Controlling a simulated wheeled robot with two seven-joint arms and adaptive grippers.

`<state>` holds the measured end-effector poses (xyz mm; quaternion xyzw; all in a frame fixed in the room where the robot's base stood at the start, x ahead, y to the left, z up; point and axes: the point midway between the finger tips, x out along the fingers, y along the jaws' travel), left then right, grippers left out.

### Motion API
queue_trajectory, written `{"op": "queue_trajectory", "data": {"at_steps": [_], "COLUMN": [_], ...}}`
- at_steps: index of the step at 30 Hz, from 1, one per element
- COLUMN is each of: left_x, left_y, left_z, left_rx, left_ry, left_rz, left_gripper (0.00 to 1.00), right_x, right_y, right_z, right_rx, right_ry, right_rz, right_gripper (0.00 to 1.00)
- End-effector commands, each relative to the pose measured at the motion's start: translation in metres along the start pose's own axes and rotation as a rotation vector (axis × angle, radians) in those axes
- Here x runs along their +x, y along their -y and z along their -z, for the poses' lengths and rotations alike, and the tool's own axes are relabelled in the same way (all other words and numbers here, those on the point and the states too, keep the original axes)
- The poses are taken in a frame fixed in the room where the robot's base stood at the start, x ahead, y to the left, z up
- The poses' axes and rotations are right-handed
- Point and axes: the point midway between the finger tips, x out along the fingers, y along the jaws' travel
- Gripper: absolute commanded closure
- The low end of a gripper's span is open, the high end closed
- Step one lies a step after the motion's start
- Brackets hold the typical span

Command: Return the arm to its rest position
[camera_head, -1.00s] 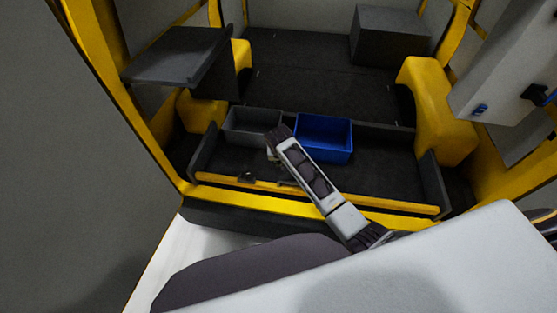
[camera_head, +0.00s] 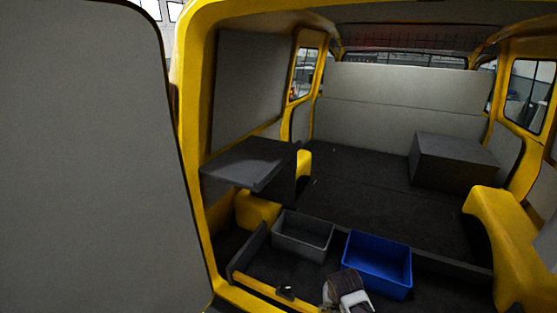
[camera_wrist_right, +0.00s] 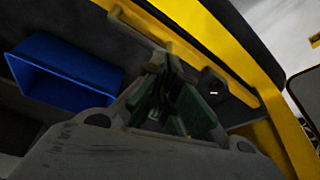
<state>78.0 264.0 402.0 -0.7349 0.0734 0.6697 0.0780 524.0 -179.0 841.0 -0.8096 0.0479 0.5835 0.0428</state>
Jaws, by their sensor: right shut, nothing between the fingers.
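My right gripper (camera_wrist_right: 175,108) shows in the wrist view with dark green finger pads close together, shut and empty. In the head view only the end part of my right arm (camera_head: 346,290) shows at the bottom edge, in front of the blue bin, and the fingers are hidden there. In the wrist view the blue bin (camera_wrist_right: 65,75) lies to the left of the gripper, apart from it. My left arm and gripper are not in view.
A grey bin (camera_head: 303,236) and the blue bin (camera_head: 377,264) stand in the tray with a yellow front edge (camera_head: 262,290). A dark shelf (camera_head: 245,165) juts out at left. A dark box (camera_head: 452,163) sits further back. A grey van door (camera_head: 90,150) fills the left side.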

Motion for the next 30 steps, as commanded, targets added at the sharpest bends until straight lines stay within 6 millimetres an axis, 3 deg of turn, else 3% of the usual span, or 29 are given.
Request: {"op": "queue_trajectory", "data": {"at_steps": [18, 30], "left_x": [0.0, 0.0], "left_y": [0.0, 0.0], "left_z": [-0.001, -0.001], "left_rx": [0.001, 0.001], "left_ry": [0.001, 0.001], "left_rz": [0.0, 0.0], "left_gripper": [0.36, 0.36], "right_x": [-0.071, -0.118], "right_y": [-0.037, -0.058], "right_z": [-0.094, -0.133], "right_rx": [-0.158, -0.244], "right_ry": [0.011, 0.01], "right_rz": [0.04, 0.046], "right_gripper": [1.0, 1.0]}}
